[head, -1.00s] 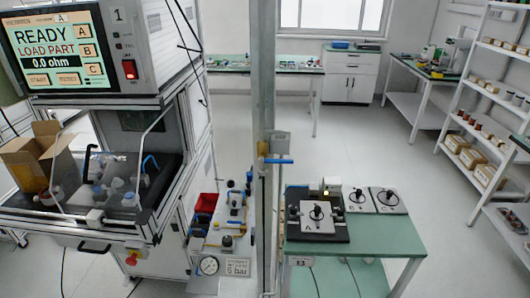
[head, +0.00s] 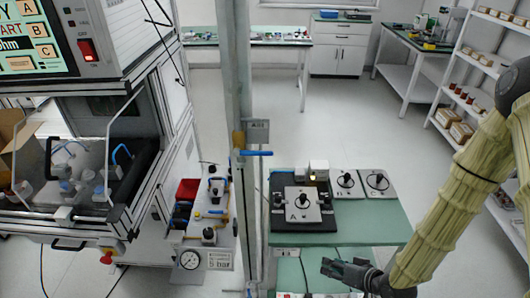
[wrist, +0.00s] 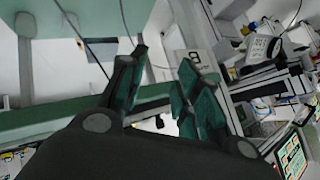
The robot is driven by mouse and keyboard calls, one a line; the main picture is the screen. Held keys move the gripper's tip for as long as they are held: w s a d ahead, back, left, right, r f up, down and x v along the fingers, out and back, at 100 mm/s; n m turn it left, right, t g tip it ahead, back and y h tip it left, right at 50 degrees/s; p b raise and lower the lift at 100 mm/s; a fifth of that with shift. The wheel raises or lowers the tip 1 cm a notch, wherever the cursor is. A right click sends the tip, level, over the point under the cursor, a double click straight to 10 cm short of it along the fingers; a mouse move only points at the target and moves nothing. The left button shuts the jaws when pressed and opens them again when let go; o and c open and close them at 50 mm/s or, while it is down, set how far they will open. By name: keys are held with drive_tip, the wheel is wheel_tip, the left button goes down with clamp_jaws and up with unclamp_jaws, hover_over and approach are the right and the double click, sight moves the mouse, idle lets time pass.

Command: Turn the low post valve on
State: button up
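A valve with a blue lever handle (head: 256,153) is on the tall grey post (head: 236,90) in the head view. The handle lies level, pointing across the upright pipe below it. It is the only valve I make out on the post. My gripper (head: 334,266) is low and to the right of the post, clearly apart from the handle. In the wrist view, the dark green fingers of my gripper (wrist: 164,60) stand apart with nothing between them. I cannot make out the valve in the wrist view.
A green-topped table (head: 375,222) with a black fixture (head: 304,226) and grey plates stands right of the post. A test cabinet (head: 180,125) and a panel with a pressure gauge (head: 190,260) stand left. Shelves (head: 470,75) are at the far right. Open floor (head: 300,120) lies behind.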

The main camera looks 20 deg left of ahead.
drive_tip(key=w+a+r+n+y, duration=0.25)
drive_tip(key=w+a+r, duration=0.3)
drive_tip(key=r, duration=0.35)
drive_tip(key=n+g+y, duration=0.7)
drive_tip(key=n+g, duration=0.4)
drive_tip(key=n, duration=0.2)
approach(266, 153)
drive_tip(key=p+x, duration=0.1)
drive_tip(key=x, duration=0.2)
drive_tip(key=p+x, duration=0.1)
drive_tip(key=x, duration=0.2)
drive_tip(key=p+x, duration=0.1)
drive_tip(key=x, duration=0.3)
drive_tip(key=shift+w+a+f+p, duration=0.1)
drive_tip(key=shift+w+f+p, duration=0.15)
drive_tip(key=shift+p, duration=0.05)
clamp_jaws()
